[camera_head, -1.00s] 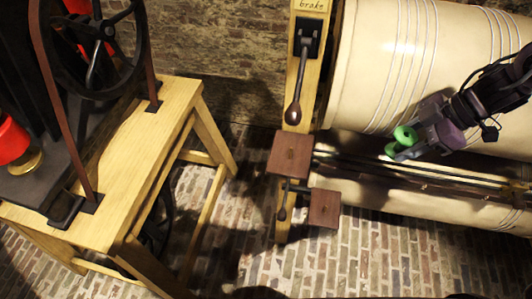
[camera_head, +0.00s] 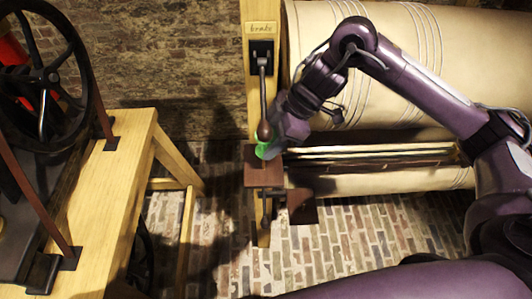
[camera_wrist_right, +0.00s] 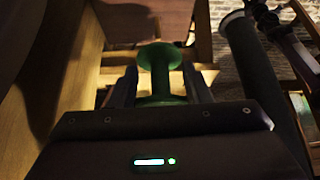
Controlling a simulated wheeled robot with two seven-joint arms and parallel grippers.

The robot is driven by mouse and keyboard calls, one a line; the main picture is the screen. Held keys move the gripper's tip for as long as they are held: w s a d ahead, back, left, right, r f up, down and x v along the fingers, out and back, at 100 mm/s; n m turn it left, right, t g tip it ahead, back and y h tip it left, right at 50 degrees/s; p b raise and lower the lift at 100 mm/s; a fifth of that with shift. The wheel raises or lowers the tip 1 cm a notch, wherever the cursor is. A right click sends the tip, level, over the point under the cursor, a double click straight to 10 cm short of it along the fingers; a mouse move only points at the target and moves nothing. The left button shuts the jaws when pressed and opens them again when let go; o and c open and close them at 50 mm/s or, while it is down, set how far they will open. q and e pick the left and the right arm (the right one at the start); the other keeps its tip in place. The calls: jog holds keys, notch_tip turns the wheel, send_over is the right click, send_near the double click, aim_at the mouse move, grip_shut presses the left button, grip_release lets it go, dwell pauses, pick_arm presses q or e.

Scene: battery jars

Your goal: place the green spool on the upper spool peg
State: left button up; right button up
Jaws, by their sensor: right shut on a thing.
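The green spool (camera_head: 262,150) is held in my right gripper (camera_head: 272,147), just above the upper brown block on the brake post. In the right wrist view the spool (camera_wrist_right: 160,60) sits between the two fingers of the right gripper (camera_wrist_right: 158,88), its round flange facing away from the palm. The upper brown block (camera_head: 262,178) shows below the spool in the head view. I cannot clearly make out the upper spool peg, and whether the spool touches it cannot be told. My left gripper is out of view.
The brake lever (camera_head: 263,105) hangs on the wooden post right beside the spool. A lower brown block (camera_head: 301,207) sits below right. The large cream drum (camera_head: 400,80) is behind my right arm. A wooden stand with a wheel (camera_head: 110,190) is at left.

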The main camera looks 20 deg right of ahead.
aim_at(266, 169)
jog(key=x, duration=0.3)
jog(key=shift+d+f+p, duration=0.2)
jog(key=shift+d+p, duration=0.1)
jog(key=shift+s+f, duration=0.1)
jog(key=shift+f, duration=0.35)
notch_tip(266, 169, down, 3)
jog(key=shift+p, duration=0.45)
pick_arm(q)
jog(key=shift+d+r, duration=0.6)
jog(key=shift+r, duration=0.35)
pick_arm(e)
jog(key=shift+f, duration=0.1)
jog(key=o, duration=1)
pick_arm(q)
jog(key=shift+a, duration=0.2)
